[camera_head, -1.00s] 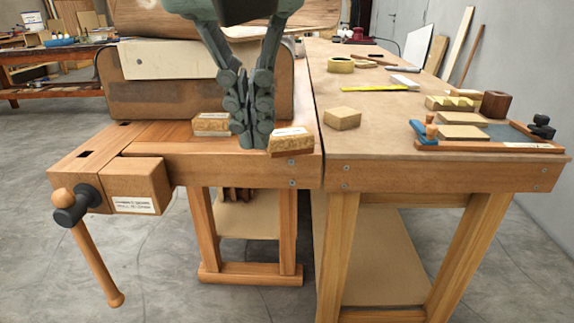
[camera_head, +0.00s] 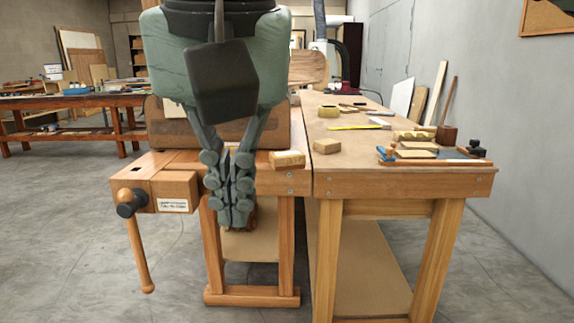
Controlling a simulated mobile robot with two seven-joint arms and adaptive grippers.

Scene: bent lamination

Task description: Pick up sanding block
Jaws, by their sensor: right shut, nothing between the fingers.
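My right gripper (camera_head: 232,220) hangs down at left of centre in the head view, in front of the workbench (camera_head: 275,183). Its fingers are together with nothing between them. A cork-coloured block with a pale top (camera_head: 287,159) lies at the bench's right front corner, to the right of the fingers and apart from them. A similar plain block (camera_head: 326,146) lies on the right table near its left edge. I cannot tell for sure which block is the sanding block. The gripper hides part of the bench top. My left gripper is not in view.
A wooden vise (camera_head: 170,188) with a long handle (camera_head: 138,255) sticks out at the bench's left.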

